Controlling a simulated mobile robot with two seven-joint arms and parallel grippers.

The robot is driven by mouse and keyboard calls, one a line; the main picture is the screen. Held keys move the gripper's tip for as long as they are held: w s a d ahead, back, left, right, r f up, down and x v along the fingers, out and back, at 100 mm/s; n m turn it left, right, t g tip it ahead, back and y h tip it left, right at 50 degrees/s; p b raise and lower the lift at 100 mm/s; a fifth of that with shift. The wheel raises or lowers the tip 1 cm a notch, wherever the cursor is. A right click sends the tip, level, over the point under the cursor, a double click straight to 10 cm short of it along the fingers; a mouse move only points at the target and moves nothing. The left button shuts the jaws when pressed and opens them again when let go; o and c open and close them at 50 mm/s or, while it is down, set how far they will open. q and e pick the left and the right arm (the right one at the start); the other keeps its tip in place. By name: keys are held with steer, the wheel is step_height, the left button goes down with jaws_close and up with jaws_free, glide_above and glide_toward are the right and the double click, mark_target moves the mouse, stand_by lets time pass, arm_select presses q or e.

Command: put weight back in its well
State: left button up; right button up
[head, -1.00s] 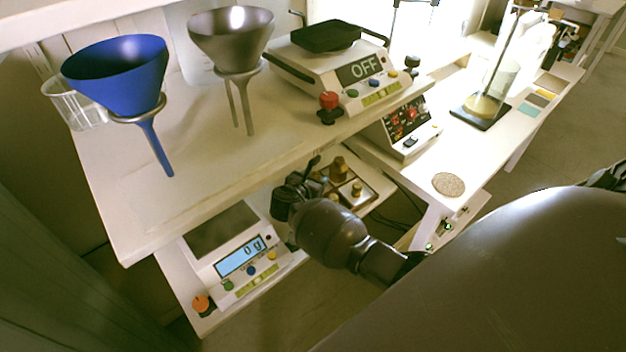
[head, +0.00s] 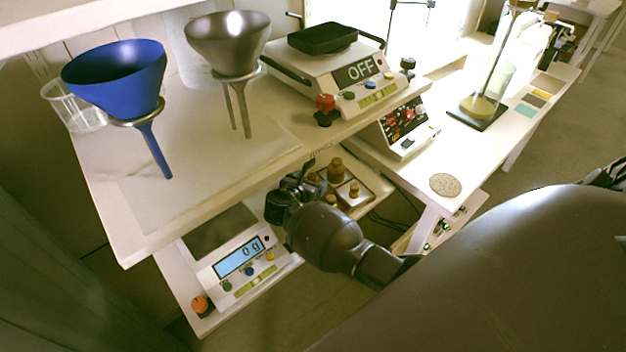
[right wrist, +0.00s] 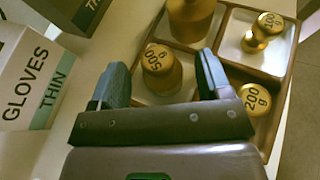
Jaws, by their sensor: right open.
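Brass weights stand in a wooden-edged tray with pale wells (right wrist: 240,20); the tray also shows on the lower shelf in the head view (head: 378,187). In the right wrist view, the 500 g weight (right wrist: 160,72) appears between the fingers of my open right gripper (right wrist: 163,78); I see no clear contact. The 100 g weight (right wrist: 263,32) stands in the upper right well. The 200 g weight (right wrist: 254,98) is at the right, partly hidden by my gripper. A larger weight (right wrist: 190,18) is cut off at the top. In the head view my right gripper (head: 303,178) is beside the tray, under the upper shelf.
A scale (head: 240,258) reading 0 g, its plate bare, is left of my gripper. The upper shelf (head: 215,165) overhangs, with a blue funnel (head: 118,80), a grey funnel (head: 228,45) and a hotplate (head: 345,72) reading OFF. A glove box (right wrist: 35,80) is left of the tray.

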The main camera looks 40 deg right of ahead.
steer(key=p+v, duration=0.1)
steer(key=v, duration=0.8)
steer(key=shift+r+p, duration=0.15)
steer(key=shift+p, duration=0.25)
steer(key=shift+s+a+r, duration=0.2)
steer(key=shift+s+a, duration=0.15)
steer(key=shift+a, duration=0.2)
